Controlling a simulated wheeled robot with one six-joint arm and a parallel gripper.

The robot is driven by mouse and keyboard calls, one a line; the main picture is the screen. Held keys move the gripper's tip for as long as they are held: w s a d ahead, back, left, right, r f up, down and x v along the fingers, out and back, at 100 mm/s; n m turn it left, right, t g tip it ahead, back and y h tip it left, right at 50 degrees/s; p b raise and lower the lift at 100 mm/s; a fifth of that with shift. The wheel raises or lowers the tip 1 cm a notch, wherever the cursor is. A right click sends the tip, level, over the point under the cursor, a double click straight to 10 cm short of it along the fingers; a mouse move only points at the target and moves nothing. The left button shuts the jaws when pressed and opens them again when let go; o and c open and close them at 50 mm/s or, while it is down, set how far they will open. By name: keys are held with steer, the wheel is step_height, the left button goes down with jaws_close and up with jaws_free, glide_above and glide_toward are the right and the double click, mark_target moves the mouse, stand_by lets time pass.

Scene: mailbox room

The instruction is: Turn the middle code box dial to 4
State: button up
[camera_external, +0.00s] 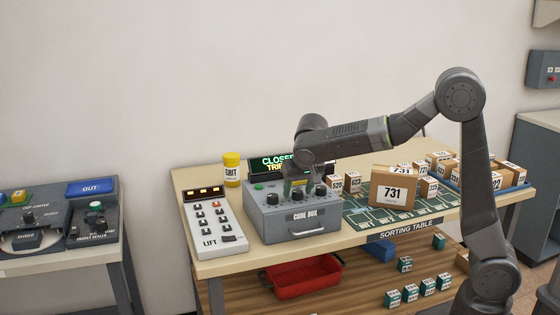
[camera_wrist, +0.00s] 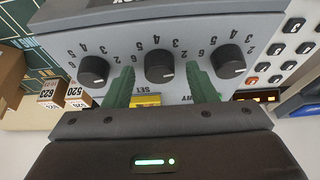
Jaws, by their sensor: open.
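The grey code box (camera_external: 306,222) stands on the sorting table with three black dials on its top. In the wrist view the middle dial (camera_wrist: 159,66) sits in the centre, with numbers around it and a white pointer mark toward its lower right. My gripper (camera_wrist: 160,82) is open, with one green finger on each side of the middle dial, apart from it. The other dials show at the left (camera_wrist: 94,71) and the right (camera_wrist: 228,61) of it. A yellow SET button (camera_wrist: 146,100) lies just below, partly hidden. In the external view my gripper hides part of the box top.
The LIFT keypad (camera_external: 212,222) stands left of the box, with a yellow jar (camera_external: 232,169) behind it. A lit display (camera_external: 272,163) is behind the box. Several numbered cartons, including 731 (camera_external: 394,192), stand to the right on the sorting table (camera_external: 345,237).

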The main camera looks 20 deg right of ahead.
steer(key=c, duration=1)
steer(key=shift+n, duration=0.4)
steer(key=n, duration=0.1)
steer(key=n+y+p, duration=0.1)
steer(key=shift+d+r+n, duration=0.15)
steer(key=shift+n, duration=0.25)
steer(key=n+g+y+p, duration=0.1)
steer(key=n+y+p, duration=0.1)
steer(key=n, duration=0.2)
steer(key=shift+w+d, duration=0.1)
steer(key=n+g+y+p, duration=0.1)
steer(key=n, duration=0.3)
steer(key=shift+w+n, duration=0.15)
steer(key=shift+n, duration=0.25)
steer(key=shift+n+g+y, duration=0.3)
steer(key=shift+n+g, duration=0.6)
steer(key=shift+n, duration=0.8)
